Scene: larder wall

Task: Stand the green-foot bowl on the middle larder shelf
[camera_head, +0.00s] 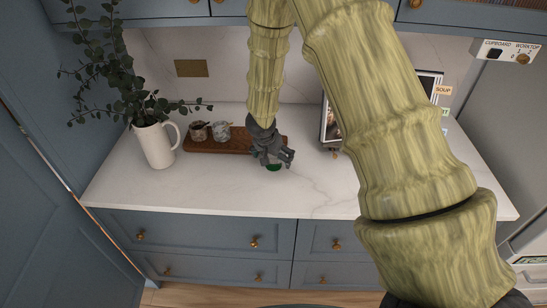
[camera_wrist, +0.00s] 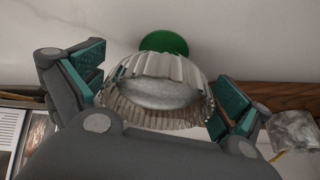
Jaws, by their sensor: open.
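The green-foot bowl (camera_wrist: 160,90) shows in the wrist view as a pale, fluted bowl with a round green foot (camera_wrist: 164,42) on its far side. My gripper (camera_wrist: 162,80) is open, with one teal-padded finger on each side of the bowl, close to its wall. I cannot tell whether either pad touches it. In the head view my gripper (camera_head: 276,158) is low over the worktop and hides most of the bowl; only a bit of the green foot (camera_head: 273,167) shows below the fingers. I cannot make out the middle larder shelf in either view.
A wooden board (camera_head: 205,146) with small jars (camera_head: 222,130) lies just left of and behind my gripper. A white jug (camera_head: 155,145) with leafy stems stands at the left. A framed picture (camera_head: 328,128) stands at right. The front worktop (camera_head: 225,190) is clear.

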